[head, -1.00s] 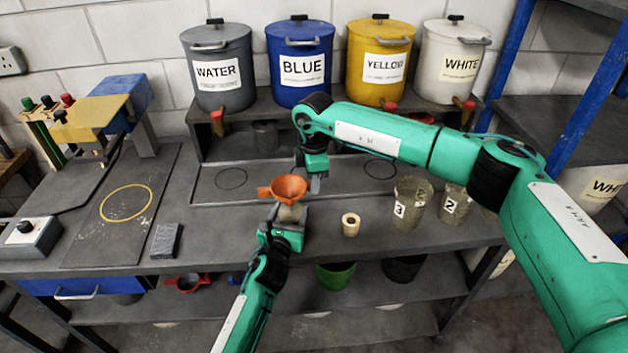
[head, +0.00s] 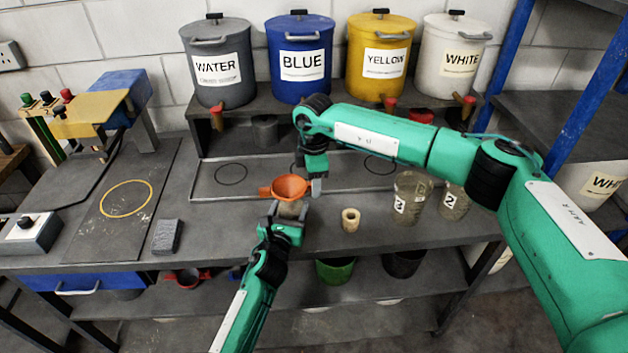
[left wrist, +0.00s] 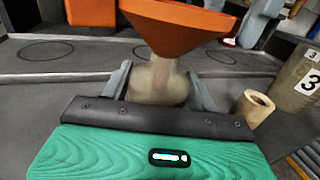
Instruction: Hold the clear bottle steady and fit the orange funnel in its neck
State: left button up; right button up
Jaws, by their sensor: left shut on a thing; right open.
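The orange funnel (head: 289,188) sits upright over the clear bottle (head: 289,210), and its lower part is at the bottle's neck. In the left wrist view the funnel (left wrist: 178,28) stands above the cloudy bottle (left wrist: 158,82), which is between the two grey fingers. My left gripper (head: 289,216) is shut on the bottle from the front. My right gripper (head: 316,180) is open just right of the funnel's rim, pointing down, apart from the funnel as far as I can tell. How deep the funnel's stem goes is hard to see.
A tan roll (head: 350,220) stands right of the bottle. Clear cups marked 3 (head: 410,198) and 2 (head: 453,202) stand farther right. A dark block (head: 167,237) lies left. Lidded paint buckets, such as the blue one (head: 300,60), line the back shelf. Bench between block and bottle is clear.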

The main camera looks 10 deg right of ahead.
jog(key=shift+r, duration=0.1)
jog(key=shift+r, duration=3.9)
pick_arm(q)
jog(key=o, duration=1.1)
jog(key=shift+s, duration=0.1)
